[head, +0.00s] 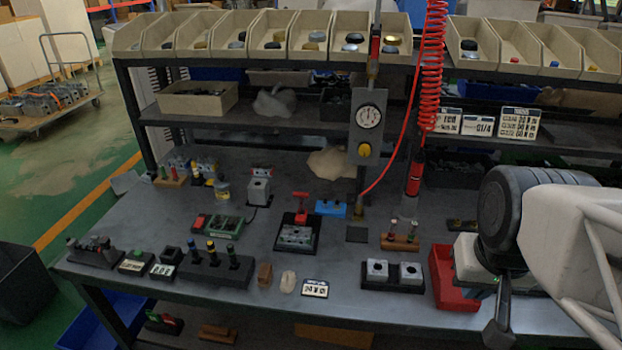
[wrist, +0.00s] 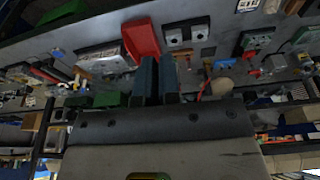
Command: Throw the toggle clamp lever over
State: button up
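The toggle clamp with its red lever (head: 301,207) stands on a black base plate (head: 284,246) near the middle of the bench in the head view. The red part rises upright above a grey block on the plate.
A red bin (head: 441,262) and a block with two grey valve bodies (head: 392,286) lie between my gripper and the clamp. A hanging red coiled hose (head: 433,75) and a gauge post (head: 367,120) stand behind.

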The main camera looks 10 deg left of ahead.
jog(key=w+a+m, duration=0.1)
jog(key=w, duration=0.3)
jog(key=w+a+m, duration=0.2)
jog(key=w, duration=0.2)
jog(key=w+a+m, duration=0.2)
jog(key=w, duration=0.2)
jog(key=shift+w+a+r, duration=0.2)
jog(key=shift+a+r, duration=0.05)
jog(key=shift+r, duration=0.05)
grip_shut()
jog(key=w+a+f+m, duration=0.3)
jog(key=w+a+m, duration=0.1)
jog(key=w+a, duration=0.3)
jog(key=w+a+f+m+t, duration=0.1)
jog(key=w+a+f+m, duration=0.3)
jog(key=w+a, duration=0.4)
jog(key=w+a+f+m, duration=0.4)
jog(key=w+a, duration=0.3)
jog(key=a, duration=0.6)
jog(key=shift+w+f+m, duration=0.15)
jog(key=shift+w+m, duration=0.15)
jog(key=shift+a+f, duration=0.1)
jog(key=shift+f, duration=0.05)
send_over(301, 204)
jog(key=s, duration=0.3)
jog(key=shift+t, duration=0.3)
jog(key=shift+f, duration=4.6)
